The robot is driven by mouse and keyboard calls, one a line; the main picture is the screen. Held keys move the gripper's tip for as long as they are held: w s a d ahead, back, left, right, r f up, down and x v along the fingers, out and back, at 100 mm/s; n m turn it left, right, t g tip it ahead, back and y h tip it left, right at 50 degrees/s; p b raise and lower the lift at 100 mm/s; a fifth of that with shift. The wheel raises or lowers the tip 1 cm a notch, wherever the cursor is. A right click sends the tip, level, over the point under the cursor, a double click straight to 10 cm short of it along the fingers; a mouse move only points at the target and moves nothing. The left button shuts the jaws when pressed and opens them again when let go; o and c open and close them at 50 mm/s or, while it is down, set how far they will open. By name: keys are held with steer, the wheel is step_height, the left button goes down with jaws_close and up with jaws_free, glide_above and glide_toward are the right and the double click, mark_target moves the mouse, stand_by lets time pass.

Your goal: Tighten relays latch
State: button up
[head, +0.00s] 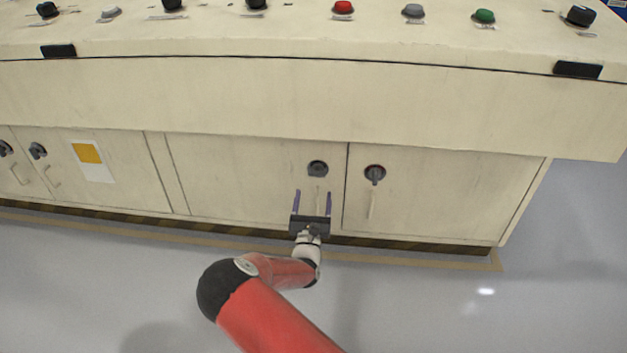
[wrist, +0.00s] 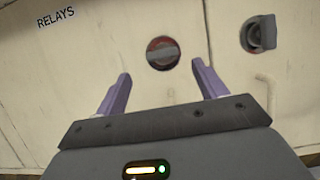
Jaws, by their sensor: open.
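The relays latch (head: 317,168) is a dark round knob near the top right of a cream cabinet door. In the wrist view, the latch (wrist: 163,53) has a grey bar lying roughly sideways, with some red around it. The printed word RELAYS (wrist: 56,17) is on the panel to its left. My gripper (head: 313,194) is open and empty, its two purple fingers pointing at the door just below the latch. In the wrist view, the gripper (wrist: 161,72) has its fingertips to either side of and below the latch, not closed on it.
A second latch (head: 375,174), its bar pointing down, is on the door to the right. A pale door handle (head: 371,205) hangs below it. The console top with buttons (head: 343,8) overhangs the doors. Grey floor (head: 560,270) is clear at right.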

mark_target(317, 175)
steer(key=b+x, duration=0.1)
steer(key=x, duration=0.6)
steer(key=shift+w+d+r, duration=0.1)
steer(key=shift+w+r, duration=0.05)
steer(key=shift+r, duration=0.05)
steer(key=c, duration=1)
